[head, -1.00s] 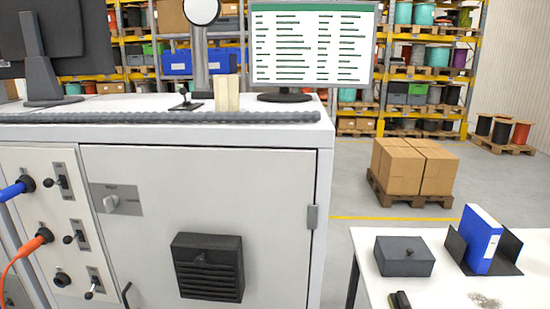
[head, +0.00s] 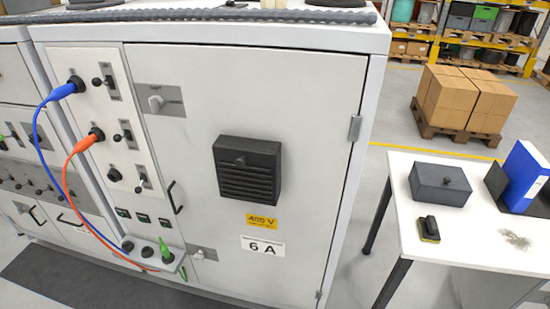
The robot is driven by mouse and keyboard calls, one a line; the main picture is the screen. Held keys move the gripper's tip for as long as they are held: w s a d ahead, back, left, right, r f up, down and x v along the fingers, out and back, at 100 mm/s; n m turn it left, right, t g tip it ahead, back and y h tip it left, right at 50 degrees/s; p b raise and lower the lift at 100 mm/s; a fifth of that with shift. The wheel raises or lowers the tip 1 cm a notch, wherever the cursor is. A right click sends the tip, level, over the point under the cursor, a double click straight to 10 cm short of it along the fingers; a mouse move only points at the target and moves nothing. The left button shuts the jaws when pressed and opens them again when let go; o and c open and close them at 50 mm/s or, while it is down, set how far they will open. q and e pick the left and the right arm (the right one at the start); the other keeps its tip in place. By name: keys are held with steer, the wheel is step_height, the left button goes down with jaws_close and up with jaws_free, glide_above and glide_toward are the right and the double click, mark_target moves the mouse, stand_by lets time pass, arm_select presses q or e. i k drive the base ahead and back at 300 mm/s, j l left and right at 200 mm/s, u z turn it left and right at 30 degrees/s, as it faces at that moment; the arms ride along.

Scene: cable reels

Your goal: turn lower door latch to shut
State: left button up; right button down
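The grey cabinet door (head: 318,105) is in the middle of the head view and looks closed. The lower door latch (head: 198,254) is a small light knob on a grey plate, low on the door's left edge. The upper latch (head: 156,102) is a similar knob on a grey plate near the top left of the door. The black door handle (head: 175,197) lies between the two latches. The exact turn of the lower knob is too small to tell. Neither of my grippers is in view.
Left of the door, blue (head: 40,125) and orange (head: 66,180) cables hang from a switch panel to a small ledge (head: 152,258) near the lower latch. A white table (head: 425,243) with a black box (head: 440,184) stands at the right. Grey floor shows between cabinet and table.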

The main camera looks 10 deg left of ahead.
mark_target(199, 256)
steer(key=u, duration=1.05)
